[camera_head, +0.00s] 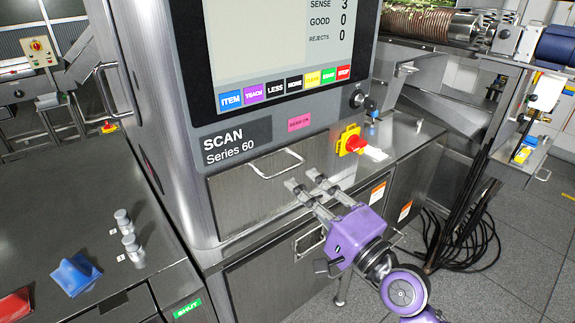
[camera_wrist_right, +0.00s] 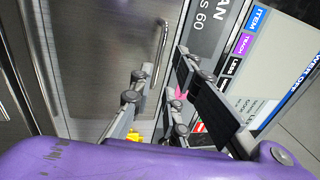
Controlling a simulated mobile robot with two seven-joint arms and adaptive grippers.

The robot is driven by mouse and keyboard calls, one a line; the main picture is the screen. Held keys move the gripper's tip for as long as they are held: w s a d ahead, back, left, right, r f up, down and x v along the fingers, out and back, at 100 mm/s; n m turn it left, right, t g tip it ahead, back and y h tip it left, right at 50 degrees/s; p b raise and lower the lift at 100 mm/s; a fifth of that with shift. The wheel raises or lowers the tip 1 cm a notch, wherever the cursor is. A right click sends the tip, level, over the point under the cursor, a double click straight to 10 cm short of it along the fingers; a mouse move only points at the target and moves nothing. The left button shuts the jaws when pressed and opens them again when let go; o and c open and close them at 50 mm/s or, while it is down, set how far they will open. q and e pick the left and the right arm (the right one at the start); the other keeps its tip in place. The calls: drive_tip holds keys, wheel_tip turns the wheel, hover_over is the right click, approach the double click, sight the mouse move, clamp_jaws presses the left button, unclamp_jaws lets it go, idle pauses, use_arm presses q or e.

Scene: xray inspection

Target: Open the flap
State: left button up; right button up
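The flap (camera_head: 255,198) is a flat steel panel below the SCAN Series 60 label, and it looks closed. Its bar handle (camera_head: 276,163) is near the top. In the right wrist view the flap (camera_wrist_right: 105,50) lies ahead, with the handle (camera_wrist_right: 163,50) beyond the fingertips. My right gripper (camera_head: 302,181), with a purple body, is just below and right of the handle, its fingers pointing toward the flap. In the right wrist view its fingers (camera_wrist_right: 160,72) are apart with nothing between them. My left gripper is not in view.
A red and yellow switch (camera_head: 350,142) and a key switch (camera_head: 357,99) are on the front, right of the flap. A screen with coloured buttons (camera_head: 285,90) is above. A lower door handle (camera_head: 310,243) is below.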

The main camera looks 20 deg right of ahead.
sight(286, 170)
drive_tip(key=p+x, duration=0.1)
drive_tip(key=x, duration=0.5)
drive_tip(key=shift+w+a, duration=0.15)
drive_tip(key=shift+w, duration=0.25)
drive_tip(key=shift+f, duration=0.1)
clamp_jaws()
